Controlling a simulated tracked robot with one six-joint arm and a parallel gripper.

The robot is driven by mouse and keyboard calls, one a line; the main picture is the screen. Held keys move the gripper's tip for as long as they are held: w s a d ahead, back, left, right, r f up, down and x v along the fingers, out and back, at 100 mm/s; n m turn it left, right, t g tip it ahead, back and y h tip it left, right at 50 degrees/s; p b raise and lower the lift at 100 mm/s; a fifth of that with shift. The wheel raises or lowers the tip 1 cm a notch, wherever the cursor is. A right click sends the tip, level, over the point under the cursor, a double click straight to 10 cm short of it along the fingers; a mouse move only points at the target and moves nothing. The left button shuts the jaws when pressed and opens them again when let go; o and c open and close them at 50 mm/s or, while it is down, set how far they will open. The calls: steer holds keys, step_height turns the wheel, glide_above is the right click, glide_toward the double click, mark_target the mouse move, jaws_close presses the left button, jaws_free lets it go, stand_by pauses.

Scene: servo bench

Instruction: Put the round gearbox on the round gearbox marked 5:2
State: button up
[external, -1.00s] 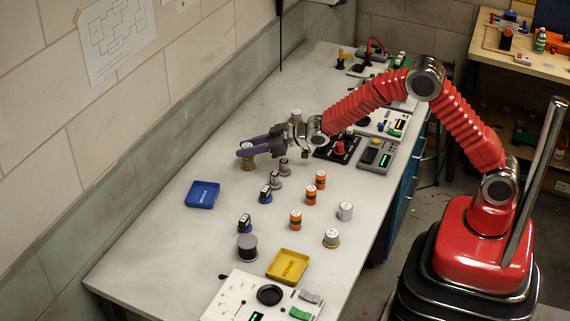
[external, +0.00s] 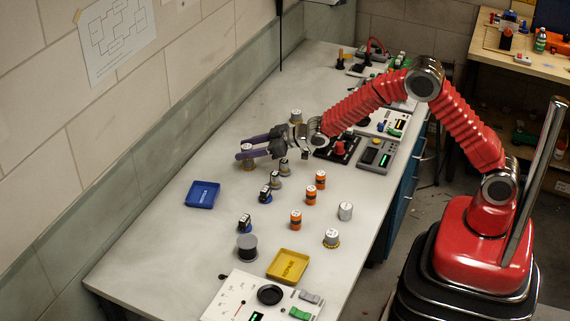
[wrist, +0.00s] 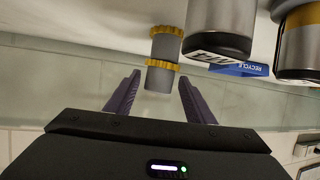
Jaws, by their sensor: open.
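Two round gearboxes, grey with yellow toothed rims, stand one on the other. The upper gearbox (wrist: 159,82) and the lower gearbox (wrist: 164,47) show in line in the wrist view, which is upside down. In the external view the stack (external: 248,163) is partly covered by the purple fingers. My gripper (external: 242,149) is open, its fingers on either side of the upper gearbox with gaps in the wrist view (wrist: 158,88). Other round gearboxes stand behind my gripper (external: 296,117) and at the front right (external: 331,238). I cannot read any ratio marks.
Bare bench lies left of the stack.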

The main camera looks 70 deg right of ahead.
steer(key=v, duration=1.2)
stand_by(0.6)
steer(key=s+d+r+m+g+h, duration=0.1)
steer(key=s+d+r+h, duration=0.15)
steer(key=s+r, duration=0.4)
steer(key=s+d+r+m+g+h, duration=0.15)
steer(key=s+d+r, duration=0.25)
steer(key=s, duration=0.6)
steer(key=s+g+y, duration=0.1)
steer(key=s+g, duration=0.4)
steer(key=s, duration=2.2)
steer(key=shift+a+f, duration=0.2)
steer(key=shift+a, duration=0.3)
